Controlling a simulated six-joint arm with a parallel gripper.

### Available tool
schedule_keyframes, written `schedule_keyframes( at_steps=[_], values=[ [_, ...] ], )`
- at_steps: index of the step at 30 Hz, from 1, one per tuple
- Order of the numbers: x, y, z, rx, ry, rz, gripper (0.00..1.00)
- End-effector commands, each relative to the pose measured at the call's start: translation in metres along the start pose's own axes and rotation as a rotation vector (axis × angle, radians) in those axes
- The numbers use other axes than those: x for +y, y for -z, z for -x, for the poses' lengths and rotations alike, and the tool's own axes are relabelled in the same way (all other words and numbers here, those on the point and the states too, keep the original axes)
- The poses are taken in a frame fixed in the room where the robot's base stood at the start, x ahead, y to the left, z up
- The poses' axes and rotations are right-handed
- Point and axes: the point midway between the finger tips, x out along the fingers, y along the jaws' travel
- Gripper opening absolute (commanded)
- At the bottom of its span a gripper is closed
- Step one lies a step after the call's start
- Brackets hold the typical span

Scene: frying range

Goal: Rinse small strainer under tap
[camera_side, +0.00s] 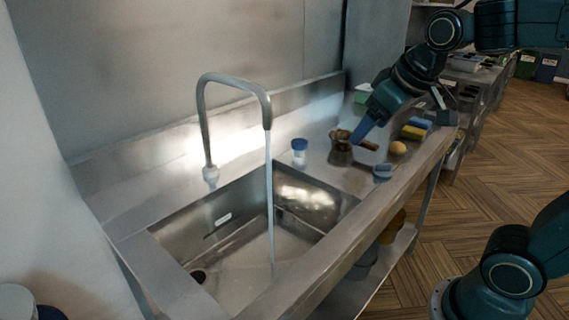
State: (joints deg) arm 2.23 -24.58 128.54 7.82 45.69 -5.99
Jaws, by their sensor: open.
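The tap (205,115) arches over the steel sink (180,240), and a thin stream of water (270,200) falls from it into the basin. What looks like the small strainer (340,135) sits on or in a dark cup-like holder (341,155) on the counter right of the sink. Its brown handle (369,145) points right. My gripper (402,122) is open above the counter. One blue finger reaches down close to the strainer and handle; I cannot tell whether it touches. The strainer's mesh is too small to make out.
A white jar with a blue lid (299,152) stands behind the sink. A blue item (382,171), a round tan item (397,148) and yellow-and-blue sponge-like blocks (413,131) crowd the counter right of the strainer. A green item (362,93) lies behind.

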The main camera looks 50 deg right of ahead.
Motion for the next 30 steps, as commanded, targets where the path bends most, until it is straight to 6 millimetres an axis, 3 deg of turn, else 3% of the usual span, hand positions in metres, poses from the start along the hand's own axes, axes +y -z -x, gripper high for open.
schedule_keyframes(
  at_steps=[7, 14, 23, 30],
  values=[
    [0.010, 0.034, 0.002, -0.057, -0.027, -0.167, 0.72],
    [0.025, 0.081, -0.012, -0.092, -0.075, -0.304, 0.72],
    [0.050, 0.142, -0.051, -0.119, -0.146, -0.462, 0.72],
    [0.070, 0.181, -0.094, -0.134, -0.203, -0.577, 0.72]
  ],
)
